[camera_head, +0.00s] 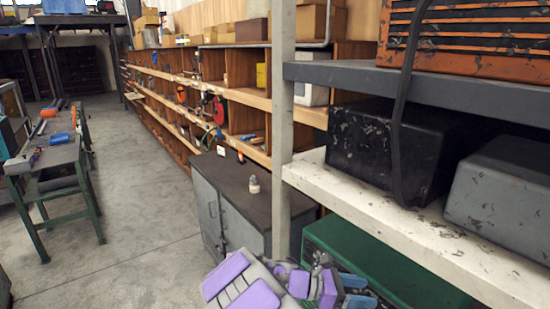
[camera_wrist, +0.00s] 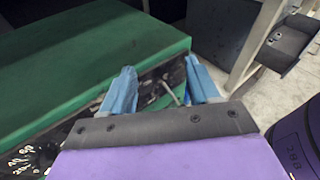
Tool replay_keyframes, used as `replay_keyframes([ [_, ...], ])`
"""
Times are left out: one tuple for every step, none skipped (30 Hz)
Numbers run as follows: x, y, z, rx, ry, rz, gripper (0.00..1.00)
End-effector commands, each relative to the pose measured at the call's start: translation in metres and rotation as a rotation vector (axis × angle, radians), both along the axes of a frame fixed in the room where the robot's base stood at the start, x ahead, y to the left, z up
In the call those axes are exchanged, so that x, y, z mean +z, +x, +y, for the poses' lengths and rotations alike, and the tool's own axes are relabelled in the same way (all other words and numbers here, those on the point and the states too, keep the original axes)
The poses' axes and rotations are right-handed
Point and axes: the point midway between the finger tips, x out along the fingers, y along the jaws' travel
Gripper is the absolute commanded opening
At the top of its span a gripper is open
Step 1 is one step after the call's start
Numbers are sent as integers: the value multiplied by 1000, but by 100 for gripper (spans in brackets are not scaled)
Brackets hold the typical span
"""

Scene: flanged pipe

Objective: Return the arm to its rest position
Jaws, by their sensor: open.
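My gripper (camera_head: 356,291) shows at the bottom of the head view, beside the lower shelf and in front of a green box (camera_head: 345,250). My purple and grey arm is folded low there. In the wrist view, the two blue fingers of my gripper (camera_wrist: 163,86) stand apart. A thin metal rod and dark parts show behind the gap between them; I cannot tell what they belong to. I see nothing held. The green box (camera_wrist: 80,60) fills the upper left of the wrist view, close to the fingers. No flanged pipe is recognisable in either view.
A shelf rack (camera_head: 400,225) with a pale post (camera_head: 283,120) stands close on the right, carrying black and grey boxes. A green-legged workbench (camera_head: 55,155) is at left. The floor between is clear.

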Motion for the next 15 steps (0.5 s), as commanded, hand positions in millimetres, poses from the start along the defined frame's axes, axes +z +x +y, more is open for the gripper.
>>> replay_keyframes([
  [6, -16, -13, -60, 36, -54, 60],
  [8, -26, -18, -96, 59, -85, 60],
  [11, -37, -25, -139, 86, -126, 60],
  [12, -47, -30, -173, 108, -158, 60],
  [14, -56, -34, -207, 131, -191, 60],
  [15, -69, -39, -253, 159, -230, 60],
  [15, -79, -42, -288, 178, -259, 60],
  [16, -88, -45, -323, 200, -290, 60],
  [16, -101, -48, -370, 229, -330, 60],
  [16, -110, -50, -403, 250, -360, 60],
  [16, -119, -51, -436, 273, -391, 60],
  [14, -131, -52, -482, 300, -427, 60],
  [13, -141, -52, -518, 322, -456, 60],
  [12, -150, -52, -553, 344, -485, 60],
  [10, -161, -51, -597, 371, -523, 60],
])
